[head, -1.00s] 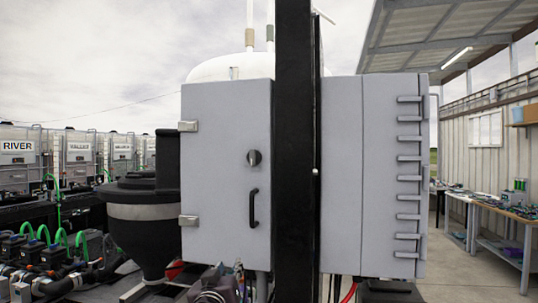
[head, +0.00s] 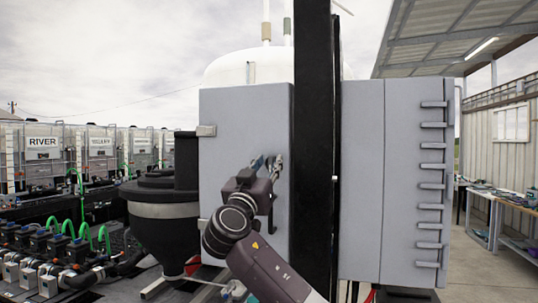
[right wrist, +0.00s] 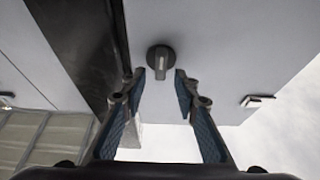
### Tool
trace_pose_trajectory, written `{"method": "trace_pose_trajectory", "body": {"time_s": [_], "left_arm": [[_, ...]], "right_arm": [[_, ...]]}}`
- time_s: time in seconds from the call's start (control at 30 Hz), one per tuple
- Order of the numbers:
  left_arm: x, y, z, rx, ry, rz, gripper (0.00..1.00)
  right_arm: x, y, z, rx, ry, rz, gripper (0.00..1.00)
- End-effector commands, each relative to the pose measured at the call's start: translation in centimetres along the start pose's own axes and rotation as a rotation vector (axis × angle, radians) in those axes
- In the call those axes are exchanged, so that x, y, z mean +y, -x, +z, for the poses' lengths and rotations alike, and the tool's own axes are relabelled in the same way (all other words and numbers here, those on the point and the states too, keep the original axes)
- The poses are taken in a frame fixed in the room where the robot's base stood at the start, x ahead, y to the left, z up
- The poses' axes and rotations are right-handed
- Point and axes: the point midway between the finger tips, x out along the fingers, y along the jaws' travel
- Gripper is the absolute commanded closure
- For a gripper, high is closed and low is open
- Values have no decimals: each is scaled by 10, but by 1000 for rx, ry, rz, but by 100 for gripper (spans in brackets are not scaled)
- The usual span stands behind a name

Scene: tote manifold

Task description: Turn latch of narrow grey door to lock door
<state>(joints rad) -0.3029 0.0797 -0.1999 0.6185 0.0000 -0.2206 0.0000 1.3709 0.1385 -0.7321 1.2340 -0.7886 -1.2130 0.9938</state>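The narrow grey door (head: 235,120) is flush in its cabinet, left of the black post. Its round dark latch knob (right wrist: 160,59) shows in the right wrist view, with a lighter raised bar across it. In the head view my right gripper hides the knob. My right gripper (head: 267,163) is at the door face; in the right wrist view its fingers (right wrist: 160,80) are open, one to each side just short of the knob, with nothing between them. The door's black handle (head: 272,208) is partly hidden by my gripper. My left gripper is not in view.
A black post (head: 314,150) stands close right of the door. A wider grey cabinet (head: 385,180) with several side handles is beyond it. A black hopper (head: 163,210) stands to the left. A metal hinge (head: 206,131) is on the door's left edge.

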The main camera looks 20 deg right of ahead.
Motion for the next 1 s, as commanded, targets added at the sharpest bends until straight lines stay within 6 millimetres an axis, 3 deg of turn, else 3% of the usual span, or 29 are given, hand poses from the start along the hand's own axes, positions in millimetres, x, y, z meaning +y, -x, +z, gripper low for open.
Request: {"method": "trace_pose_trajectory", "body": {"time_s": [0.13, 0.4, 0.67, 1.0], "left_arm": [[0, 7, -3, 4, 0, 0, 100], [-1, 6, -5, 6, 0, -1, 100], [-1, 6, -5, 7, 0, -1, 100], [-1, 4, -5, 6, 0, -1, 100]], "right_arm": [[0, -11, -1, -1, 1, 1, 72], [0, -12, 1, -1, 0, 0, 72], [0, -12, 1, -1, 0, 0, 99], [0, -11, 2, -2, 12, -6, 100]]}}
